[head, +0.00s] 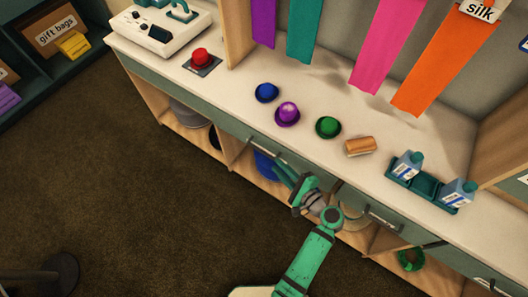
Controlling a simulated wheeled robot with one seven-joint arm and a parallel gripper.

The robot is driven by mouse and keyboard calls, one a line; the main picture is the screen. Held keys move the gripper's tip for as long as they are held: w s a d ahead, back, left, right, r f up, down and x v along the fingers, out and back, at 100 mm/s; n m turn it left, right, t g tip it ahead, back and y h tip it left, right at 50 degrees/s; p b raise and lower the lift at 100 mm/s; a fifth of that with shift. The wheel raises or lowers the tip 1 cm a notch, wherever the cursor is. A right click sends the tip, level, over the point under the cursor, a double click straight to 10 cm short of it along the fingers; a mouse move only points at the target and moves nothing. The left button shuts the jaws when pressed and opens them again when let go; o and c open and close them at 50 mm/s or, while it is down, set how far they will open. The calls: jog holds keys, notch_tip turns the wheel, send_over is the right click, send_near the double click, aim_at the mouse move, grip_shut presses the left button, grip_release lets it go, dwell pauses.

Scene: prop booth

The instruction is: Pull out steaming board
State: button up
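No board is seen pulled out of the counter. The counter's green front (226,119) has a long bar handle (265,150) left of middle, and another handle (383,223) farther right. I cannot tell which panel is the steaming board. My gripper (282,170) is in front of the counter, just below and near the right end of the left handle. Its fingers point up and left toward the front. Whether it touches the handle, and how far its fingers are apart, is too small to tell. My arm hides part of the front and the shelves below.
Coloured cloths hang behind. The brown floor (120,180) at left is mostly clear.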

aim_at(264, 152)
jog(key=x, duration=1)
jog(key=shift+f, duration=0.1)
grip_shut()
